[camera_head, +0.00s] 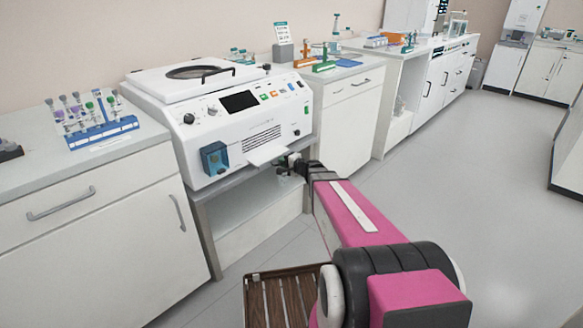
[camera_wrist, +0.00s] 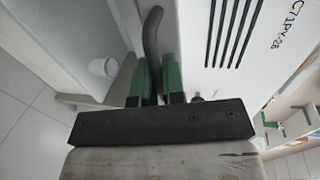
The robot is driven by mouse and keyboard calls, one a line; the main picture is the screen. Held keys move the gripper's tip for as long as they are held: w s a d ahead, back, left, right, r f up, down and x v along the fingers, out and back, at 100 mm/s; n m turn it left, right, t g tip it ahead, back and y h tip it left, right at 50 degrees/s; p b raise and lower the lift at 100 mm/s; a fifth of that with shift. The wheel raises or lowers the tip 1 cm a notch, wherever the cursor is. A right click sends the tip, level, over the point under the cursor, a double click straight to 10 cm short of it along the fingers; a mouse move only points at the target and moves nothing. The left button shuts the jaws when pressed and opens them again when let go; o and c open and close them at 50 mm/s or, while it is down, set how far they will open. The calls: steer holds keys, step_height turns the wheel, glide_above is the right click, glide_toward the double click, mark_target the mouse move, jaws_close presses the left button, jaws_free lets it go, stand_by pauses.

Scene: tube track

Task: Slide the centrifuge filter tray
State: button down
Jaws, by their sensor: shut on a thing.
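The white centrifuge (camera_head: 225,115) stands on a lower counter between cabinets. A flat white filter tray (camera_head: 268,152) sticks out of its front below the vent slots. My gripper (camera_head: 288,167) is at the tray's right front side, low on the machine front. In the wrist view, my gripper's green fingers (camera_wrist: 158,82) are closed on a dark curved handle (camera_wrist: 153,35). The slotted white face of the centrifuge (camera_wrist: 235,40) is to the right of the fingers. Where the handle joins the tray cannot be seen clearly.
A blue rack (camera_head: 103,133) with several capped tubes stands on the left counter. A blue part (camera_head: 215,158) sits on the centrifuge front. Below is an open shelf space (camera_head: 255,215). More labware stands on the right counters. The floor (camera_head: 450,170) at the right is clear.

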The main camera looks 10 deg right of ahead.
mark_target(271, 154)
steer(key=x, duration=0.3)
steer(key=r+x, duration=0.1)
steer(key=x, duration=0.2)
steer(key=r+x, duration=0.1)
steer(key=x, duration=0.2)
steer(key=shift+w+a, duration=0.1)
steer(key=shift+w, duration=0.05)
steer(key=c, duration=1.2)
jaws_free()
steer(key=shift+w, duration=0.1)
steer(key=v, duration=1.1)
steer(key=shift+a+f, duration=0.1)
steer(key=shift+a, duration=0.05)
